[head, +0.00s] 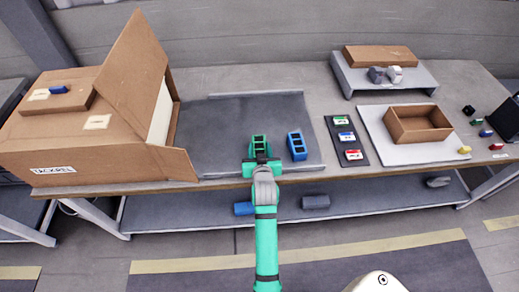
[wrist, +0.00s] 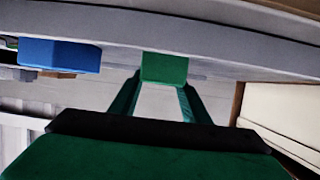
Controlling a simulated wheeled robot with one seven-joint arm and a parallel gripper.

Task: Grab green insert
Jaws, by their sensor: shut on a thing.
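The green insert (head: 259,143) is a small green block with dark openings, at the front of the dark grey mat (head: 215,120) in the head view. My gripper (head: 262,163) reaches it from the table's front edge and is shut on it. In the wrist view the green insert (wrist: 164,69) shows between the far ends of my gripper's two fingers (wrist: 160,88). I cannot tell whether it touches the mat. A similar blue insert (head: 297,146) stands apart, just to the right in the head view; a blue block also shows at the left in the wrist view (wrist: 60,54).
A large open cardboard box (head: 85,130) stands left of the mat, one flap raised. To the right are a dark tray (head: 346,136) with small coloured parts and a cardboard bin (head: 418,124) on a white board. The mat behind the inserts is clear.

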